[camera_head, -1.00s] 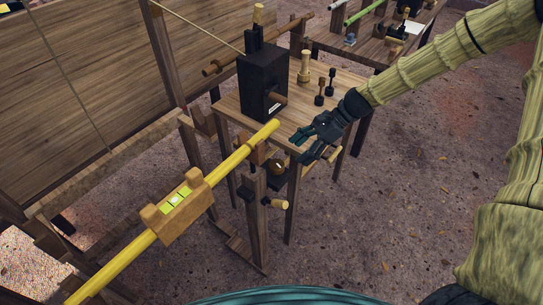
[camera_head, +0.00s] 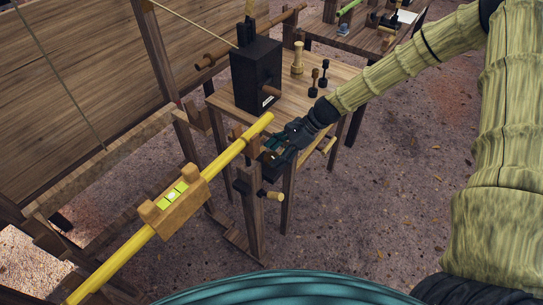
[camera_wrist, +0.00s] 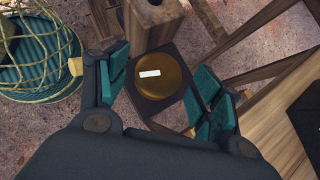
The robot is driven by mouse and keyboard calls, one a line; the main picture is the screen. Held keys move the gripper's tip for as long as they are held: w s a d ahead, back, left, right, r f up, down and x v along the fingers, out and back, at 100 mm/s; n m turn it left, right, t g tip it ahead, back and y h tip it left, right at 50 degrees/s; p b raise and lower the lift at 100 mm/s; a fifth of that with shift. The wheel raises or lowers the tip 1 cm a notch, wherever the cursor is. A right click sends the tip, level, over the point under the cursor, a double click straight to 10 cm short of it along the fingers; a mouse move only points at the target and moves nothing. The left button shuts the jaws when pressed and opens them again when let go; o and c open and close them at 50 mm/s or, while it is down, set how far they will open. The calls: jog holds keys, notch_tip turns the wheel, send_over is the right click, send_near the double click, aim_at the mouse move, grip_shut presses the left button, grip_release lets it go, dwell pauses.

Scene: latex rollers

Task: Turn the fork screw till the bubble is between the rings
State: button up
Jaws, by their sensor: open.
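The fork screw (camera_wrist: 155,82) is a round brass knob with a white mark, on a dark square block in the wrist view. My gripper (camera_wrist: 160,86) is open, with its teal finger pads on either side of the knob; I cannot tell whether they touch it. In the head view my gripper (camera_head: 272,153) is by the fork and hides the knob. The yellow roller (camera_head: 126,248) rests in the fork near its far end. The wooden level (camera_head: 186,215) sits on the roller with a yellow-green vial (camera_head: 173,196). The bubble's exact place between the rings is too small to tell.
A wooden post (camera_head: 253,225) carries the fork, with a peg handle (camera_head: 271,195) sticking out on its side. Behind it a table (camera_head: 285,108) holds a black box (camera_head: 256,75) and several small turned pieces. A wooden panel stands at left.

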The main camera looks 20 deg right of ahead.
jog(key=shift+x, duration=1.05)
jog(key=c, duration=1)
